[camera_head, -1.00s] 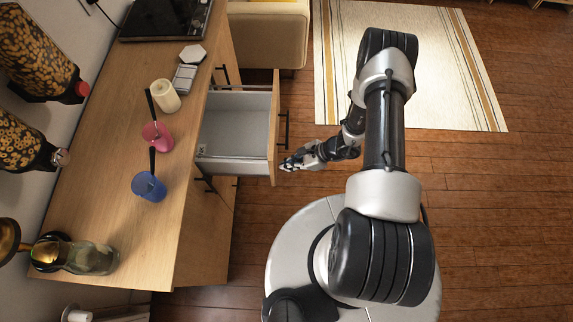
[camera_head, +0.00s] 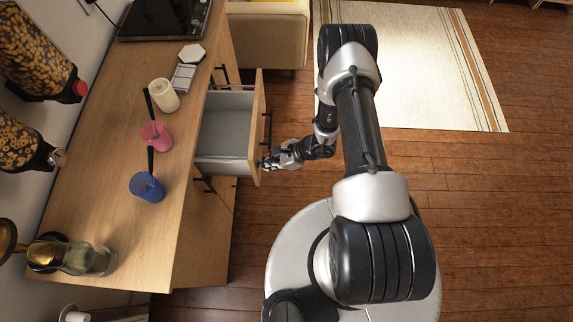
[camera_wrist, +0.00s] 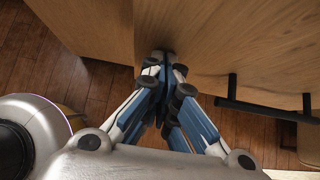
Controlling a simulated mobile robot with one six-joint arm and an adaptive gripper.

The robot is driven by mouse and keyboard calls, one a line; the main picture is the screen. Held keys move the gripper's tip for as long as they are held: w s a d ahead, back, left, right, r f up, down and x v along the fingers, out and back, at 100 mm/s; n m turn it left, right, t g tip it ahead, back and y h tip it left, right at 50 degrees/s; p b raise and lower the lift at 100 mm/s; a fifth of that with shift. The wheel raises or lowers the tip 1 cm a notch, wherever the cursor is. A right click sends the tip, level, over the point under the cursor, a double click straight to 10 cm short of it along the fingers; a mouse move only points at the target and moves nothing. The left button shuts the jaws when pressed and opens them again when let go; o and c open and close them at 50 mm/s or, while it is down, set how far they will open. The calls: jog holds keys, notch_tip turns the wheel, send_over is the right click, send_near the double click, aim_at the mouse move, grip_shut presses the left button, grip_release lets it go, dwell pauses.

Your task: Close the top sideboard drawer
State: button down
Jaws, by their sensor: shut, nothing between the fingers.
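The top sideboard drawer (camera_head: 225,128) is pulled partly out of the wooden sideboard (camera_head: 172,225). Its grey inside shows from above and looks empty. My gripper (camera_head: 264,164) is shut and empty, with its tips at the near end of the drawer's wooden front (camera_head: 258,110). In the wrist view, my gripper (camera_wrist: 163,58) points at the wooden drawer front (camera_wrist: 225,40), and its tips appear to touch it. The dark bar handle (camera_head: 268,130) is beside the gripper, and it also shows at right in the wrist view (camera_wrist: 265,108).
On the sideboard top stand a blue cup (camera_head: 147,187), a pink cup (camera_head: 156,136), a cream candle (camera_head: 163,95), a glass bottle (camera_head: 85,258) and a black hob (camera_head: 165,18). A beige seat (camera_head: 268,38) stands beyond the drawer. The wooden floor (camera_head: 480,220) at right is clear.

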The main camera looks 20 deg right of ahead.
aim_at(213, 162)
jog(key=w+a+b, duration=0.1)
jog(key=w+a, duration=0.1)
jog(key=a, duration=0.4)
jog(key=w+a+b, duration=0.2)
jog(key=a, duration=0.4)
jog(key=w+a+b, duration=0.1)
jog(key=a, duration=0.5)
jog(key=shift+w, duration=0.4)
jog(key=shift+w+a+b, duration=0.15)
jog(key=shift+a+b, duration=0.2)
jog(key=shift+a, duration=0.1)
jog(key=shift+r, duration=0.1)
